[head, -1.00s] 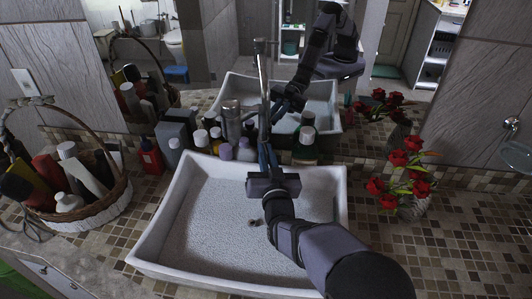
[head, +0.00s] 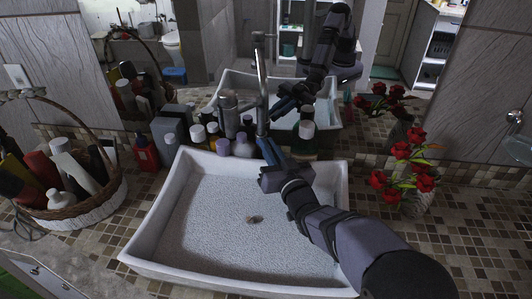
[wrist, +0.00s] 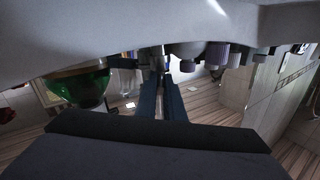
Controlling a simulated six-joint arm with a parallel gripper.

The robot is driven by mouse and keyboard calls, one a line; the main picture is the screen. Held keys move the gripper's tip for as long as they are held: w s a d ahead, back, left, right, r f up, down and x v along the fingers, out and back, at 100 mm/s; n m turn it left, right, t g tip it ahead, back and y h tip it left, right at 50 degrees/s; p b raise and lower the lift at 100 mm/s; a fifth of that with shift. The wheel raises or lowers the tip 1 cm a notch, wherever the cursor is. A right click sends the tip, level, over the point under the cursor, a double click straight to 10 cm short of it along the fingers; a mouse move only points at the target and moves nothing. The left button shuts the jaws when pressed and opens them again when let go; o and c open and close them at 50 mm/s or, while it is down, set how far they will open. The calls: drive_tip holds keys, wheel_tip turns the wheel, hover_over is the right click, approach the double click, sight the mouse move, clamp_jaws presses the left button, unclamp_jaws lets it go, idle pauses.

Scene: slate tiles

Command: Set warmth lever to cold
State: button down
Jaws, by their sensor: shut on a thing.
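The chrome tap (head: 262,85) rises behind the back rim of the white basin (head: 160,205). My gripper (head: 263,143) reaches over the basin to the foot of the tap from the front right, its blue fingers tilted up to the left. The fingers are close together and shut on the warmth lever at the tap's lower body. The lever itself is hidden by the fingertips, so its exact setting cannot be read. In the wrist view, my gripper (wrist: 160,78) points at a dark metal part, with the basin rim (wrist: 100,30) above.
Several bottles (head: 243,146) stand left of the tap, close to the fingers. Red flowers (head: 408,152) in a vase are at the right, a wicker basket (head: 95,200) at the left. A mirror (head: 215,50) is behind.

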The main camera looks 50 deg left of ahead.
drive_tip(key=shift+w+d+n+g, duration=0.15)
drive_tip(key=shift+w+n+g, duration=0.55)
drive_tip(key=shift+g, duration=0.5)
drive_tip(key=shift+w+n+g+y+p, duration=0.15)
drive_tip(key=shift+n+g+p, duration=0.3)
drive_tip(key=shift+g, duration=0.2)
drive_tip(key=shift+w+n+g+y+p, duration=0.1)
drive_tip(key=shift+n+g+y+p, duration=0.05)
drive_tip(key=shift+n+g+p, duration=0.4)
drive_tip(key=shift+g, duration=0.4)
drive_tip(key=c, duration=1.9)
unclamp_jaws()
drive_tip(key=shift+o, duration=0.2)
drive_tip(key=shift+s+t+b, duration=0.2)
drive_tip(key=shift+t+b, duration=0.1)
drive_tip(key=shift+b, duration=0.05)
